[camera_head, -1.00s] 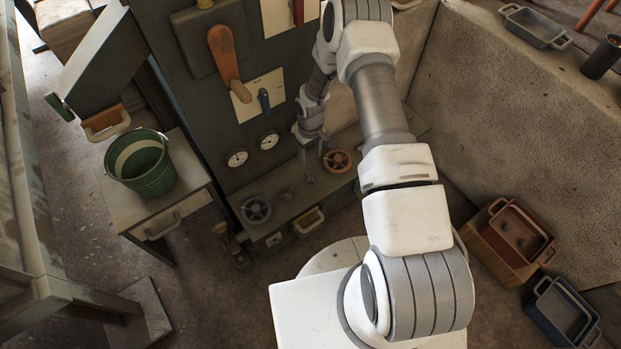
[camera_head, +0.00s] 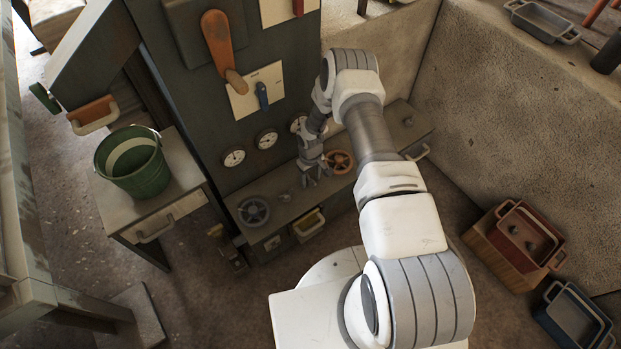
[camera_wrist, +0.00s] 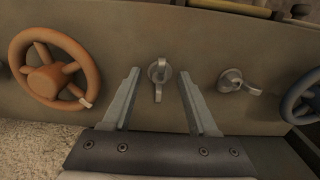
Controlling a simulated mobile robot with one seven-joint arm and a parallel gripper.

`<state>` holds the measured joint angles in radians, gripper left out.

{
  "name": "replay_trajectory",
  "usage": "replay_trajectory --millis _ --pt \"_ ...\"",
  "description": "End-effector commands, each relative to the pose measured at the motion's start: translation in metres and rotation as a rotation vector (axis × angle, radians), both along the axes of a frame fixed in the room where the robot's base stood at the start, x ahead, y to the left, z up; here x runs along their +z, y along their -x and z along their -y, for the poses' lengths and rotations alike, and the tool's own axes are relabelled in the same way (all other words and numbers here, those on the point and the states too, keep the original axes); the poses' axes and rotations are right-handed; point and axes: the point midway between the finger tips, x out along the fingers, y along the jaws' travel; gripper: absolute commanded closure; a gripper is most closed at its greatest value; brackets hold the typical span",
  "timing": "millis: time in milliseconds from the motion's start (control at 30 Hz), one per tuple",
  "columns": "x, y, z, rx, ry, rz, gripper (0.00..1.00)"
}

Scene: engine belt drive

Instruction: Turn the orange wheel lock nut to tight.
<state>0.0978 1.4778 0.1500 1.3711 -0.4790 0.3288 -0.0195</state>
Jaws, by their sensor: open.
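The orange wheel (camera_wrist: 50,68) is at the left of the wrist view, with a pale mark on its rim. It also shows on the bench top in the head view (camera_head: 340,162). Beside it in the wrist view is a small grey metal nut (camera_wrist: 158,72) with a narrow tab pointing down the picture. My gripper (camera_wrist: 159,82) is open, with a finger on either side of this nut. A gap shows on both sides; I cannot tell how far the tips are above it. In the head view my gripper (camera_head: 311,181) hides this nut.
A second grey nut (camera_wrist: 234,82) lies right of my fingers, its tab pointing right. Beyond it is a dark blue-grey wheel (camera_wrist: 301,98), also in the head view (camera_head: 254,211). A panel with gauges (camera_head: 266,139) and an orange lever (camera_head: 217,45) rises behind the bench.

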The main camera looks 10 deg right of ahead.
Motion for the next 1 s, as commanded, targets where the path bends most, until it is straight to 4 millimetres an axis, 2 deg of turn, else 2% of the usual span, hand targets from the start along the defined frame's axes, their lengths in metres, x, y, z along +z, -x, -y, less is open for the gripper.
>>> replay_trajectory --millis 100,400,433,767,1000 --pt "0.0004 -0.0001 0.0001 0.000 0.000 0.000 0.43" --pt "0.0005 -0.0001 0.0001 0.000 0.000 0.000 0.97" --pt "0.0005 -0.0001 0.0001 0.000 0.000 0.000 1.00" --pt "0.0004 -0.0002 -0.0001 -0.010 0.000 0.000 1.00" --pt "0.0000 -0.0010 -0.0003 -0.099 0.001 0.001 1.00"
